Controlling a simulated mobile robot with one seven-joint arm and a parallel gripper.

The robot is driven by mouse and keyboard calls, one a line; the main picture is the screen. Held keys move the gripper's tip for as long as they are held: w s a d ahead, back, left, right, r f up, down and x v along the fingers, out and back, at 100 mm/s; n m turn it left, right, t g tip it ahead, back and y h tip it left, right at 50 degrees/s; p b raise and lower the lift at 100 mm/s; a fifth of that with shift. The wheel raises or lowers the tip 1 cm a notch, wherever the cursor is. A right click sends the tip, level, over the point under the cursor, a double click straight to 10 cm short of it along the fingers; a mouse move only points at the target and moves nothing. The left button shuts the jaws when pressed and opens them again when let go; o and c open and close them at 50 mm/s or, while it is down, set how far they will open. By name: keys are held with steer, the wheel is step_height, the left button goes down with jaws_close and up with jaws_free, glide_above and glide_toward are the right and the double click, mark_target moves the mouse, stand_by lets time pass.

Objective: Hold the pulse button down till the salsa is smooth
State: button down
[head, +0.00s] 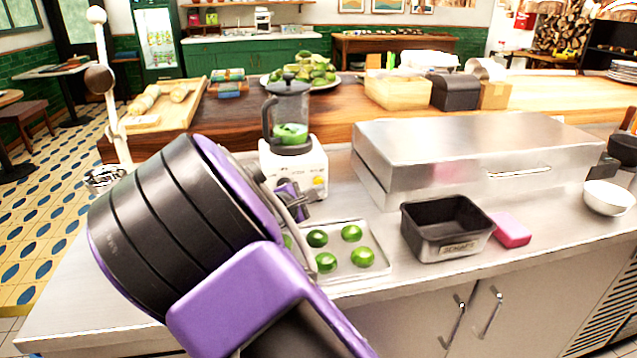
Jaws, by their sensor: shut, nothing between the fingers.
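The blender (290,125) stands on the metal counter, with a white base (309,163) and a dark-lidded clear jar. Green salsa (291,132) sits in the lower part of the jar; its smoothness is too small to tell. A small yellow knob or button (318,182) shows on the base's front, at the right. My gripper (308,199) is shut and empty at the front of the base, close to the controls. My purple and black arm fills the lower left. The gripper hides the lower left of the base front, and I cannot tell whether the fingertips touch a button.
A metal tray (376,272) with several green limes lies just below the gripper. To the right are a dark metal bin (447,226), a pink sponge (511,229), a large steel lidded box (470,150) and a white bowl (607,198). A raised wooden ledge (347,109) runs behind the blender.

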steer(key=shift+w+a, duration=0.1)
steer(key=shift+w, duration=0.25)
steer(key=shift+w+a, duration=0.15)
steer(key=shift+w, duration=0.3)
stand_by(2.1)
steer(key=shift+s, duration=0.1)
stand_by(1.2)
steer(key=shift+s+d+b, duration=0.2)
steer(key=shift+s+b, duration=0.4)
steer(key=shift+s, duration=0.05)
steer(key=shift+s+d, duration=0.1)
steer(key=shift+s, duration=0.1)
steer(key=shift+s+d, duration=0.25)
steer(key=shift+s, duration=0.5)
steer(key=shift+s+d, duration=0.2)
steer(key=shift+s, duration=0.6)
steer(key=shift+s+d, duration=0.25)
steer(key=shift+s, duration=0.5)
steer(key=shift+r, duration=0.1)
